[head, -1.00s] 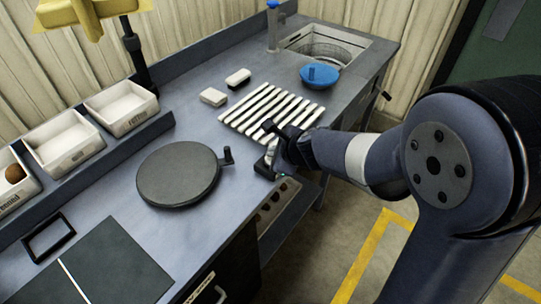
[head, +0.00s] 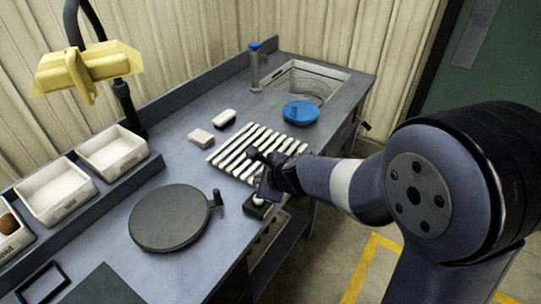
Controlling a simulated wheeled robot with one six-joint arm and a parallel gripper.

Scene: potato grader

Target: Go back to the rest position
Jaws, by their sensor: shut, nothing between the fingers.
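My gripper (head: 262,165) is in the middle of the head view, over the front edge of the workbench (head: 165,175). It is shut and holds nothing that I can see. It is just in front of the white slatted rack (head: 238,143) and to the right of the round dark turntable (head: 168,217). The small gap between gripper and rack is hard to judge.
Three white bins stand along the back left; the left one holds a brown potato (head: 8,222). A blue round item (head: 301,112) lies near the sink (head: 312,80). Two small pale blocks lie behind the rack. A yellow lamp (head: 85,68) hangs at upper left. Floor right of the bench is clear.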

